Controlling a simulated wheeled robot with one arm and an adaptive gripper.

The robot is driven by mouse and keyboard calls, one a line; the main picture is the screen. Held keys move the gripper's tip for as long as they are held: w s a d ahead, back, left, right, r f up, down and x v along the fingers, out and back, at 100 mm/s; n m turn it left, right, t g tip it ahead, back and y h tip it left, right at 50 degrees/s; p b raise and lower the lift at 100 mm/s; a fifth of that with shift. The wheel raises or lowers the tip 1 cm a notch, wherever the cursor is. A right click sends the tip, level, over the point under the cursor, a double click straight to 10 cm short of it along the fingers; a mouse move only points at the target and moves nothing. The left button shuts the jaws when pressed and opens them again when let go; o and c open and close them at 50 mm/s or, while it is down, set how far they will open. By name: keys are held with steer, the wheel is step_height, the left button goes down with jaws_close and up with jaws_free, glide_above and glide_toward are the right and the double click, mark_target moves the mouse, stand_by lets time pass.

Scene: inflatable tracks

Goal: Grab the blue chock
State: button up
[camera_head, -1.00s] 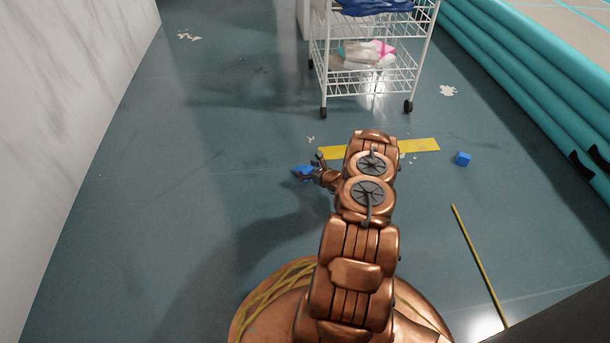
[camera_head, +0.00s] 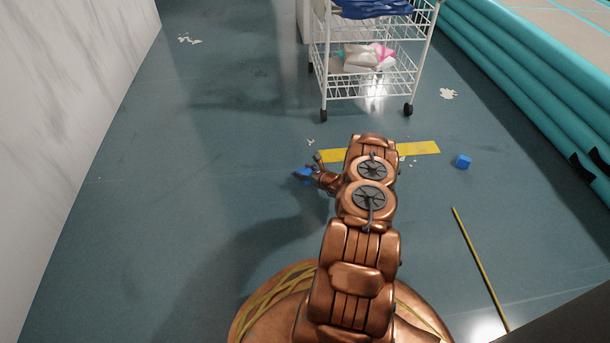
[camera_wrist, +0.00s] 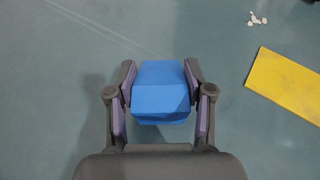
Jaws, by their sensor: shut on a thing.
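A blue chock (camera_wrist: 160,92) sits between the two fingers of my gripper (camera_wrist: 160,85) in the wrist view, with the purple inner pads against its sides. The gripper is shut on it. In the head view the same chock (camera_head: 302,174) shows as a small blue shape at the tip of my gripper (camera_head: 312,171), left of my arm. I cannot tell whether it touches the floor. A second blue block (camera_head: 463,162) lies on the floor to the right, apart from the gripper.
A yellow strip (camera_head: 419,148) lies behind my arm and also shows in the wrist view (camera_wrist: 288,84). A white wire cart (camera_head: 372,80) stands at the back. Teal inflatable tubes (camera_head: 530,85) line the right. A yellow stick (camera_head: 480,266) lies at right.

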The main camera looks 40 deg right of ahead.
steer(key=shift+c, duration=0.9)
